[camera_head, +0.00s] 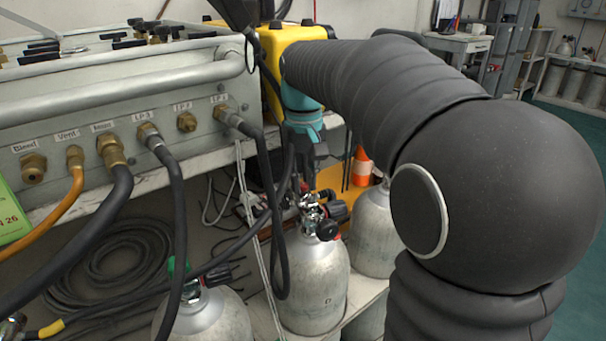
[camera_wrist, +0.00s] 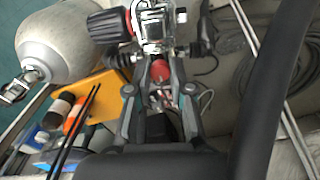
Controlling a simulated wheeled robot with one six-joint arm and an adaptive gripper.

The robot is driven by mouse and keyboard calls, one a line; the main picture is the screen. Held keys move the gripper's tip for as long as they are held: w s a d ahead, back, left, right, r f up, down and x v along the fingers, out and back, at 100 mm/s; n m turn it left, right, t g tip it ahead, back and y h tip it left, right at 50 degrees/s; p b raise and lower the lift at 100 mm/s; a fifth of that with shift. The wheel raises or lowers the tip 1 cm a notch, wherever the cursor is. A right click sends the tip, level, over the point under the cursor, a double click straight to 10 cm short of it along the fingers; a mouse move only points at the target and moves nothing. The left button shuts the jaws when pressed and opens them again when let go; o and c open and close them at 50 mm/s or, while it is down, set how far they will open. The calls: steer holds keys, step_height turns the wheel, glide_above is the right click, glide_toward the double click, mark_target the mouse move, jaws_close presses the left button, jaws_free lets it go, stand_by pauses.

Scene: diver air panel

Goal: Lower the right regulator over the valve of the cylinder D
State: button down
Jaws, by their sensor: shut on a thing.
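Cylinder D (camera_head: 312,285), a grey cylinder with a letter that looks like D, stands upright on the low shelf. My gripper (camera_head: 306,183) points down above it and is shut on the right regulator (camera_head: 311,205), a small chrome fitting. In the wrist view my gripper (camera_wrist: 160,84) has its fingers on either side of a red part, with the chrome regulator (camera_wrist: 152,22) just beyond. The regulator is at the height of the valve (camera_head: 325,229) with its dark knob. The two overlap in view, so I cannot tell whether it is seated.
The steel air panel (camera_head: 120,110) with labelled ports and hoses is at the left. A thick black hose (camera_wrist: 265,90) crosses the wrist view. Neighbouring cylinders stand at front left (camera_head: 212,318) and behind right (camera_head: 374,235).

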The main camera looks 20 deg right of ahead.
mark_target(304, 184)
steer(key=shift+m, duration=0.4)
steer(key=c, duration=1)
jaws_free()
step_height(304, 184, up, 12)
steer(key=shift+f, duration=0.1)
